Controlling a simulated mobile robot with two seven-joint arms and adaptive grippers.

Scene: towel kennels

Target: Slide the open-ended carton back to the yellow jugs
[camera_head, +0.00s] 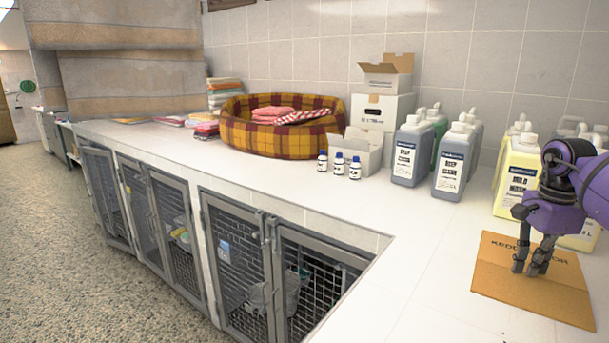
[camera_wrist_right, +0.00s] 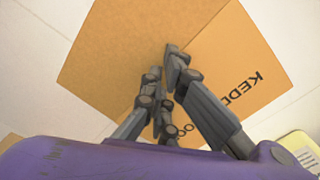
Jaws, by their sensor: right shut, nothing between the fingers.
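The brown cardboard carton (camera_head: 545,302) lies low on the white counter at the right, with dark lettering on its far part. It also fills the middle of the right wrist view (camera_wrist_right: 110,55), with a crease between two shades of brown. The yellow jugs (camera_head: 513,178) stand behind it, partly hidden by my right arm. My right gripper (camera_head: 529,268) is shut and empty, pointing down at the carton. Its fingers (camera_wrist_right: 171,60) are close together over the carton; I cannot tell whether they touch it. My left gripper is not in view.
Grey jugs (camera_head: 455,160) and a green one stand left of the yellow jugs. Small bottles (camera_head: 338,165), white boxes (camera_head: 382,112) and a plaid pet bed (camera_head: 262,143) are farther left. Mesh kennel doors (camera_head: 235,265) are below the counter. The counter left of the carton is clear.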

